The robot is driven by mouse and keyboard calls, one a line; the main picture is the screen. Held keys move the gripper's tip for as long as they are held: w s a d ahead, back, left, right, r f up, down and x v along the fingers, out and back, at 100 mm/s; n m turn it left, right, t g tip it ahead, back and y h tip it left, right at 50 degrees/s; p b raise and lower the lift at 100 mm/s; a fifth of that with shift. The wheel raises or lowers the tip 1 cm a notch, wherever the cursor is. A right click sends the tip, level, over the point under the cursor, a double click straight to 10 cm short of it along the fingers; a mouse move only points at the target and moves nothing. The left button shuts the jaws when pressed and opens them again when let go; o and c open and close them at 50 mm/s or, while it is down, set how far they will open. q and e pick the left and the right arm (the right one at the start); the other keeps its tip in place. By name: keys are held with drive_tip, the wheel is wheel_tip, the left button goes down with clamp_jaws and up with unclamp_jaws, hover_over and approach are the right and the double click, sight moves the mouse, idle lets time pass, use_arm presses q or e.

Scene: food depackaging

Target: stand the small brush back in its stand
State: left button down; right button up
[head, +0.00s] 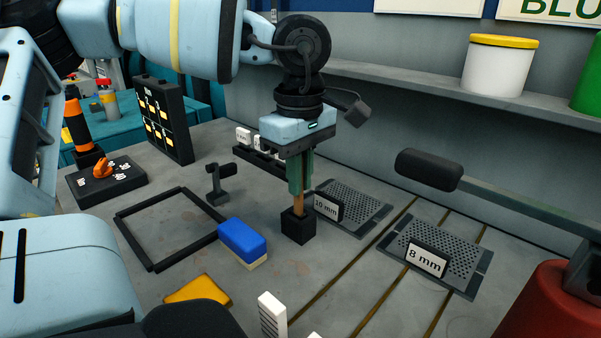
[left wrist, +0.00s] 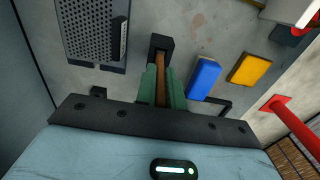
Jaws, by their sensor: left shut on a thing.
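The small brush (head: 298,203) shows as a brown wooden handle, upright, with its lower end at the black block-shaped stand (head: 298,226). My left gripper (head: 300,178) points down above the stand, its green fingers shut on the brush. In the left wrist view the brush (left wrist: 161,92) runs between the green fingers (left wrist: 161,84) toward the stand (left wrist: 161,44). The lower end meets the stand's opening; how deep it sits is hidden. The brush's upper part is hidden by the gripper. My right gripper is not in view.
A black frame (head: 133,251) lies at left. Perforated plates labelled 10 mm (head: 362,210) and 8 mm (head: 463,262) lie at right. A grey shelf (head: 440,98) runs along the wall.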

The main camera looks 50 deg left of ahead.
use_arm(q)
drive_tip(key=shift+f, duration=0.4)
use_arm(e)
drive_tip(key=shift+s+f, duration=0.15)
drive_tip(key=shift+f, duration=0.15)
use_arm(q)
drive_tip(key=c, duration=1.4)
unclamp_jaws()
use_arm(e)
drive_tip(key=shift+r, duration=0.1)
use_arm(q)
wheel_tip(320, 180, up, 4)
drive_tip(key=shift+f, duration=0.1)
wheel_tip(320, 180, up, 3)
drive_tip(key=shift+r, duration=0.55)
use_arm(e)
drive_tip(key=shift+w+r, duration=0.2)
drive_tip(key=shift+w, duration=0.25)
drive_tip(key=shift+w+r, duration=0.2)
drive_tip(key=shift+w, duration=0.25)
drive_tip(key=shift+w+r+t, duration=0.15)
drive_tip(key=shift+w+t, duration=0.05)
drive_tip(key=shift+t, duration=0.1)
